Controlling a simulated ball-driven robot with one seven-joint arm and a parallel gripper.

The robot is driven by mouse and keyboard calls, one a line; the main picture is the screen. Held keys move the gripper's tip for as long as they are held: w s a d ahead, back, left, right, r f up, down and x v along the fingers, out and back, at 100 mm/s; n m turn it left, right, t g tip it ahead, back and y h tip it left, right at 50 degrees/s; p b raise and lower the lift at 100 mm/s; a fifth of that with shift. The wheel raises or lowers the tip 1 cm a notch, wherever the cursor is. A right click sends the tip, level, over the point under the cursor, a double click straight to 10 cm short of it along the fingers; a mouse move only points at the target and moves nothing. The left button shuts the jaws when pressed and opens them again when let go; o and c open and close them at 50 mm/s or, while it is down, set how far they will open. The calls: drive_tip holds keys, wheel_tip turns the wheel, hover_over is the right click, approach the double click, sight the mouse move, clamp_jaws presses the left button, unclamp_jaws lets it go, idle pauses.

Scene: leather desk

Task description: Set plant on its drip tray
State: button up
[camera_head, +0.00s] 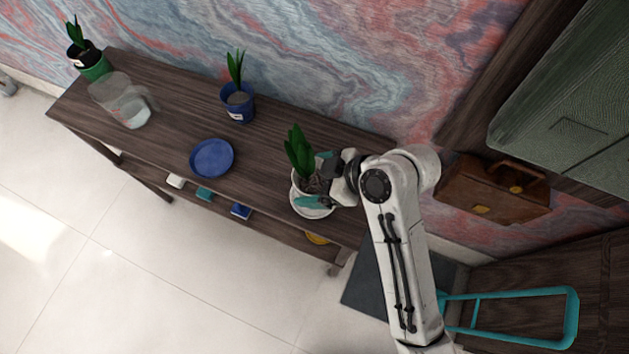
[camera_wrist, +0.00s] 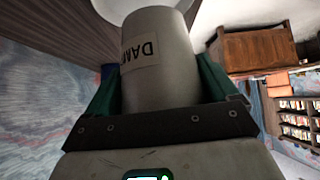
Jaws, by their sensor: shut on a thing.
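A green-leaved plant (camera_head: 299,153) stands in a white pot near the right end of the dark wooden shelf table (camera_head: 170,140). My gripper (camera_head: 316,182) is shut on this pot, its teal fingers on either side. In the wrist view the pot (camera_wrist: 157,60) fills the middle between the fingers, with a label reading "DAM" upside down and partly cut off. A white drip tray (camera_head: 314,212) shows beneath the pot; its rim also shows in the wrist view (camera_wrist: 115,8). The pot overlaps the tray in both views. I cannot tell whether they touch.
An empty blue tray (camera_head: 212,158) lies left of the pot. A blue pot with a plant (camera_head: 238,104), a clear watering can (camera_head: 122,104) and a green pot with a plant (camera_head: 92,66) stand further left. A brown briefcase (camera_head: 493,188) is at the right.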

sight(315, 185)
drive_tip(key=shift+w+f+p, duration=0.15)
drive_tip(key=shift+f+p, duration=0.05)
drive_tip(key=shift+f, duration=0.7)
drive_tip(key=shift+w+f+p, duration=0.15)
drive_tip(key=shift+f, duration=0.75)
drive_tip(key=shift+f, duration=0.1)
drive_tip(key=o, duration=1.3)
drive_tip(key=shift+c, duration=0.2)
drive_tip(key=v, duration=1.2)
drive_tip(key=shift+b, duration=0.35)
drive_tip(key=shift+s, duration=0.1)
drive_tip(key=s+d+f+m+h, duration=0.4)
drive_tip(key=s+d+f+m, duration=0.1)
drive_tip(key=s+d+m, duration=0.3)
drive_tip(key=s+d+f+m+g+h, duration=0.1)
drive_tip(key=s+d+f+m+h, duration=0.4)
drive_tip(key=s+d, duration=0.5)
drive_tip(key=d+m, duration=0.2)
drive_tip(key=shift+d+f+m, duration=0.15)
drive_tip(key=shift+d+m, duration=0.05)
drive_tip(key=shift+m, duration=0.2)
